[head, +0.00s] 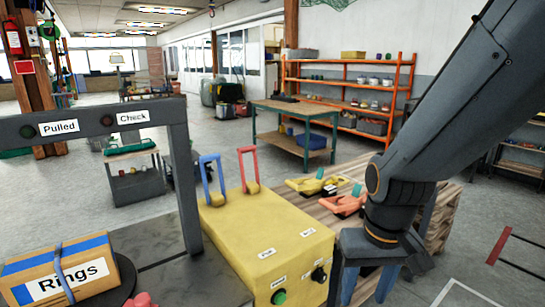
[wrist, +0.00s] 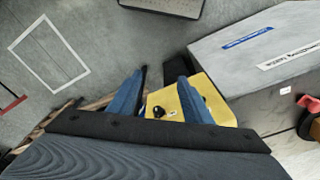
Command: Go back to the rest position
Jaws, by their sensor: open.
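My gripper (head: 366,287) points down in the head view, at the right side of the yellow control box. Its two blue fingers are apart, with nothing seen between them. The wrist view also shows my gripper (wrist: 161,78), its blue fingers spread above the floor and the yellow box (wrist: 214,98). I cannot tell whether a finger touches the box.
A cardboard box labelled Rings (head: 62,270) sits at lower left, beside a grey frame (head: 90,119) with Pulled and Check labels. Open floor (head: 480,240) lies to the right.

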